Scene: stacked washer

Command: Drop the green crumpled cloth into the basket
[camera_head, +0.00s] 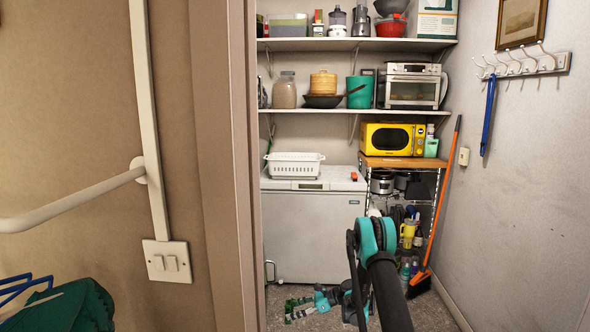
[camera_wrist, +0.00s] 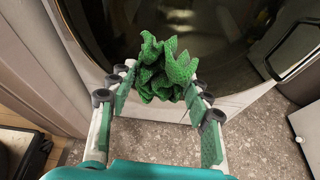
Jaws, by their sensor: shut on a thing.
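The green crumpled cloth (camera_wrist: 165,72) is between the fingertips of my gripper (camera_wrist: 160,84) in the wrist view. The gripper is shut on it, and the cloth bunches up above the pads. Behind it is the round dark glass door of a washer (camera_wrist: 235,40). A white slatted basket (camera_head: 295,166) stands on the white chest appliance, well above my gripper. I cannot tell whether this is the task's basket.
The white chest appliance (camera_head: 312,230) stands under loaded shelves. A door frame (camera_head: 222,160) and wall are on the left. An orange broom (camera_head: 440,190) leans at the right. A dark green cloth (camera_head: 68,308) and blue hangers (camera_head: 25,285) show at lower left. Speckled floor is partly clear.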

